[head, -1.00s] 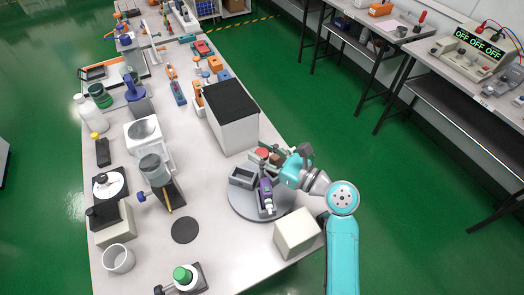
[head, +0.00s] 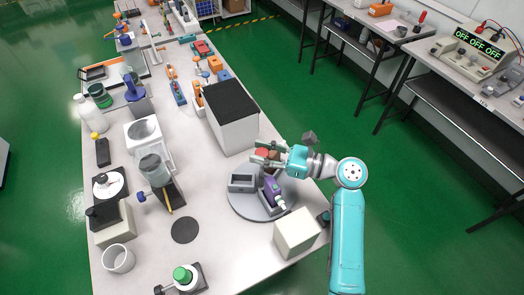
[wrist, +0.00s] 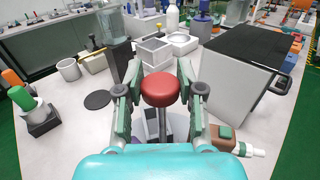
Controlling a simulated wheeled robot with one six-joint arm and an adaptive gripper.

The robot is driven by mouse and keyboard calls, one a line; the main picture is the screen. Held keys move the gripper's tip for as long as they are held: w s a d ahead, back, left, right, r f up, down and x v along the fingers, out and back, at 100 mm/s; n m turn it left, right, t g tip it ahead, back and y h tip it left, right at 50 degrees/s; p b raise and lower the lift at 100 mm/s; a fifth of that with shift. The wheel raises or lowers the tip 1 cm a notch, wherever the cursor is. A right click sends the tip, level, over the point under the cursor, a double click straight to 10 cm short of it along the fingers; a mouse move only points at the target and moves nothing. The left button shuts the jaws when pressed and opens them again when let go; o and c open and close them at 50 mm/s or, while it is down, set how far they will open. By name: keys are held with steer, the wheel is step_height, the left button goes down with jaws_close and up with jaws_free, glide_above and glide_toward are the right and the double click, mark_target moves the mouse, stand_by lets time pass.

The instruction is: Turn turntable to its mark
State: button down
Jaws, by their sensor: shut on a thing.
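The turntable (head: 243,206) is a round grey disc near the front right of the bench in the head view. A grey open box (head: 242,182) and a purple device (head: 271,188) with a white tip stand on it. A red round knob (wrist: 160,89) on a post sits between the two green fingers of my gripper (wrist: 160,97) in the wrist view. My gripper (head: 263,154) is shut on this knob, over the disc's far right side in the head view. I cannot make out the mark.
A white box with a black top (head: 232,116) stands just behind the turntable. A cream block (head: 297,232) stands in front of it, near the bench edge. A flat dark disc (head: 185,230) lies to the left, with clear bench around it. A brown-and-green block (wrist: 222,138) shows beside my gripper.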

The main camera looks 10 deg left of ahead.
stand_by(0.4)
steer(key=c, duration=0.7)
jaws_free()
steer(key=d, duration=0.4)
steer(key=s+d, duration=0.1)
steer(key=d, duration=0.3)
steer(key=s+d, duration=0.1)
steer(key=d, duration=0.3)
